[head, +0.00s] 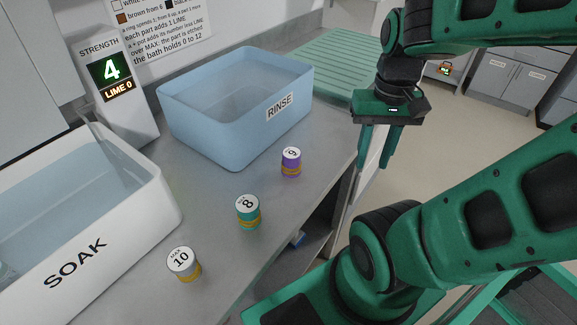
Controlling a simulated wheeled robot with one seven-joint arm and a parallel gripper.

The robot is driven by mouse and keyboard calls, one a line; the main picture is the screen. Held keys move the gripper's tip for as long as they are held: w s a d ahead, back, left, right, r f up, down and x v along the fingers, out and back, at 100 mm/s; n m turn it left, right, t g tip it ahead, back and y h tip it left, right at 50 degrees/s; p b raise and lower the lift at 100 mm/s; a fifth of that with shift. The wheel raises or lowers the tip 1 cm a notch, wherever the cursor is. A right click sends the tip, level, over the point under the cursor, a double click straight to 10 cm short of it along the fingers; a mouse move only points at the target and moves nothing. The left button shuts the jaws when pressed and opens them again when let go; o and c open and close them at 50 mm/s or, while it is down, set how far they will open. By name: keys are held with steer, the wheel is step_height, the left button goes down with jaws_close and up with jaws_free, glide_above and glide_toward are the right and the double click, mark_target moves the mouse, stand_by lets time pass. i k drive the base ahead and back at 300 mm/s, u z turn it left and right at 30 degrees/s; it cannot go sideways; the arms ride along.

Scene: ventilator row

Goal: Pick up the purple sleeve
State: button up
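The purple sleeve (291,163) is a small upright cylinder with a white top marked with a single digit, 6 or 9, and yellow-orange bands. My gripper (378,160) hangs to the right of the sleeve, past the counter's front edge, fingers pointing down. Its two fingers are apart, with nothing seen between them. The gripper does not touch the sleeve.
A teal sleeve marked 8 (248,212) and a grey-white sleeve marked 10 (183,263) stand nearer on the counter (215,265). The blue RINSE bin (222,130) and white SOAK bin (130,222) stand behind. A ridged green mat (335,60) lies at the far end.

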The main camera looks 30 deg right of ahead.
mark_target(291, 163)
steer(key=k, duration=1.2)
steer(key=u, duration=0.65)
steer(key=i, duration=0.95)
